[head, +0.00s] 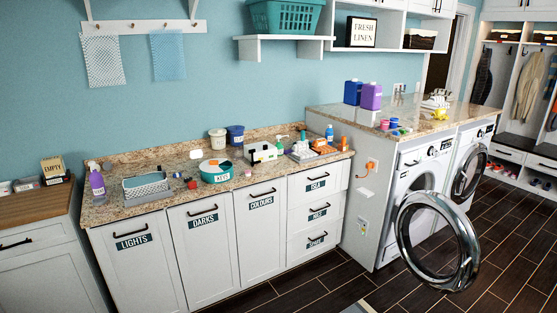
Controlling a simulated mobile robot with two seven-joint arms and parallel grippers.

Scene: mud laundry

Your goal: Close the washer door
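The near washer (402,188) is a white front loader under the granite counter at the right. Its round washer door (437,242), with a chrome rim and clear bulging glass, stands wide open. It swings out over the dark floor in front of the machine. Part of the washer's drum opening shows above and behind the door. Neither of my grippers is in the head view, so nothing shows touching the door.
A second front loader (472,165) stands to the right with its door shut. Detergent bottles (372,96) and small items stand on the granite counter (420,118). Cabinets (205,250) line the left. The dark tiled floor (505,250) around the open door looks clear.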

